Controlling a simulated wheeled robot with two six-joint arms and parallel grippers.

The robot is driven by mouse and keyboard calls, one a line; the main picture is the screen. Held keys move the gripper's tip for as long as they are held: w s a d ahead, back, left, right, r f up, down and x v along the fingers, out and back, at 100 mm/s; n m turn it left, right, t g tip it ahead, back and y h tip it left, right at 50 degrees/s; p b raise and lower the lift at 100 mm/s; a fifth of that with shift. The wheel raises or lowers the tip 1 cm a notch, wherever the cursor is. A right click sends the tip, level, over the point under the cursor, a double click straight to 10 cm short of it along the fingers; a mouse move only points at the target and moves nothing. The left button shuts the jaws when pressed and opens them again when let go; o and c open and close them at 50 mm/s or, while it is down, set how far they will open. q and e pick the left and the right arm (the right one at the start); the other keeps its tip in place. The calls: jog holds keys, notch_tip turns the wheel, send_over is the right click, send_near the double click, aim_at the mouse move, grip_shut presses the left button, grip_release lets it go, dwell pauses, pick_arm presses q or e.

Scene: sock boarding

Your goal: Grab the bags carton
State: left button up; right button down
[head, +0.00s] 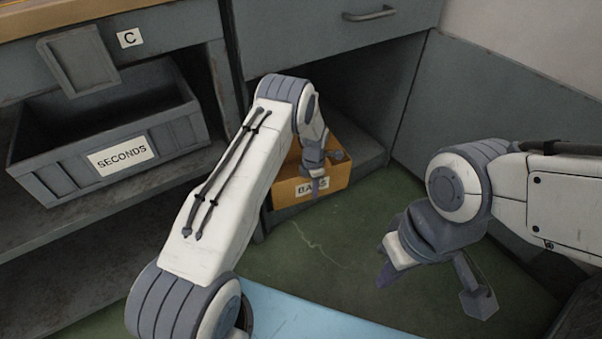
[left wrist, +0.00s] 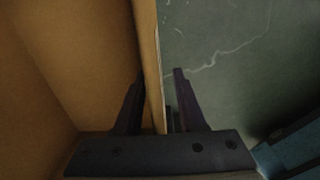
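In the left wrist view, the carton wall (left wrist: 152,60) runs between the two fingers of my left gripper (left wrist: 157,88). One finger is inside the carton and the other outside, with a gap between the outer finger and the wall. The carton's contents are mostly hidden. My right gripper (head: 434,285) is empty, its fingers apart, over the floor at the right.
A grey bin labelled "SECONDS" (head: 55,150) stands on a shelf at the left. A closed drawer (head: 340,30) is above the carton. A grey panel (head: 500,105) bounds the right. Green floor (head: 320,255) and a light blue mat (head: 300,318) lie in front.

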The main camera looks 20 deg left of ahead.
pick_arm(q)
grip_shut()
dwell(0.4)
jog(key=shift+r, duration=0.1)
dwell(0.8)
